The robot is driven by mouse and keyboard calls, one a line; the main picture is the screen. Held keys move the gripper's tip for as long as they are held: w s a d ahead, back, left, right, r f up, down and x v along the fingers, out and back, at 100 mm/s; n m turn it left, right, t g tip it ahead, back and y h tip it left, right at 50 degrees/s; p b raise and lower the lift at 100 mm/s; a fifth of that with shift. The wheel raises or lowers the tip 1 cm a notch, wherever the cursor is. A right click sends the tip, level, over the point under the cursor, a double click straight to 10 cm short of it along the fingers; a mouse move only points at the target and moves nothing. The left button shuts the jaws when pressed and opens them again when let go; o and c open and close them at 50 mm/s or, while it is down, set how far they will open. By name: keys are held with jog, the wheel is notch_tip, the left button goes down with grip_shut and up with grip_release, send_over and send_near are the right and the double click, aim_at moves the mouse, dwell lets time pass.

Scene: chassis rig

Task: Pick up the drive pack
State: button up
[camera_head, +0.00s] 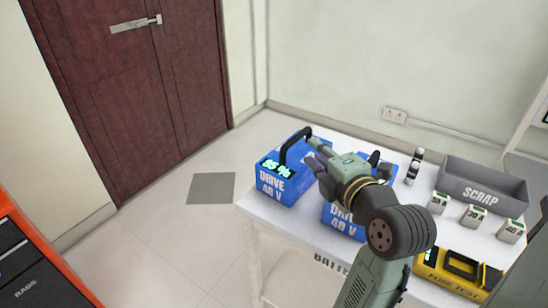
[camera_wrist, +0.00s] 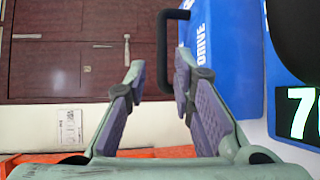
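Two blue drive packs marked "DRIVE 40 V" stand on the white table. The left drive pack (camera_head: 274,188) shows 95 % and has an upright black handle (camera_head: 284,148). The right drive pack (camera_head: 341,222) is partly hidden behind my arm; in the wrist view its display (camera_wrist: 299,113) shows a 7 and is cut off. My gripper (camera_head: 314,154) is open and empty beside the left pack's handle. In the wrist view, the handle's bar (camera_wrist: 162,50) lies between my two fingertips (camera_wrist: 160,72), apart from the left one. Contact with the right finger cannot be told.
A grey scrap bin (camera_head: 484,188), several small pale blocks (camera_head: 473,215), a dark and white bottle (camera_head: 413,167) and a yellow fuse tester (camera_head: 450,273) stand to the right. An orange cabinet (camera_head: 38,262) is at the left. Floor left of the table is clear.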

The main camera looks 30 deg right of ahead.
aim_at(300, 136)
jog(key=p+x, duration=0.1)
jog(key=x, duration=0.2)
jog(key=shift+w+d, duration=0.15)
jog(key=shift+w, duration=0.2)
jog(key=p+x, duration=0.3)
jog(key=x, duration=0.2)
jog(key=shift+w+f, duration=0.2)
jog(key=shift+w, duration=0.15)
jog(key=shift+w+d+f, duration=0.1)
jog(key=shift+w+f, duration=0.1)
jog(key=shift+w, duration=0.15)
grip_shut()
jog(key=shift+r, duration=0.3)
